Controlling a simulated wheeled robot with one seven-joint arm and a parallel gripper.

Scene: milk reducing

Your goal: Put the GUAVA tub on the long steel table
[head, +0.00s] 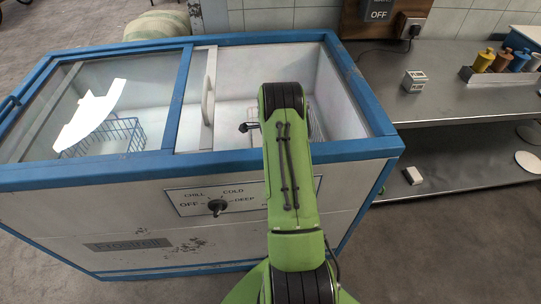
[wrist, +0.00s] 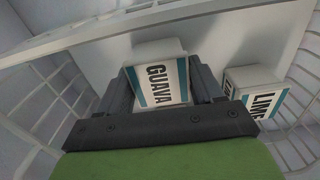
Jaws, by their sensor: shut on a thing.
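The GUAVA tub (wrist: 158,80) is a white tub with a teal stripe and black lettering. In the wrist view it sits between the two dark fingers of my gripper (wrist: 160,88), which is shut on it. The tub and the gripper are hidden in the head view, behind my green arm, which reaches into the open right half of the freezer (head: 240,85). The long steel table (head: 440,90) stands to the right of the freezer in the head view.
A LIME tub (wrist: 256,92) is right of the gripper, inside a white wire basket (wrist: 50,105). A small box (head: 414,81) and a rack of bottles (head: 500,72) stand on the table. The table's front left has free room. The freezer's blue rim (head: 350,90) borders the opening.

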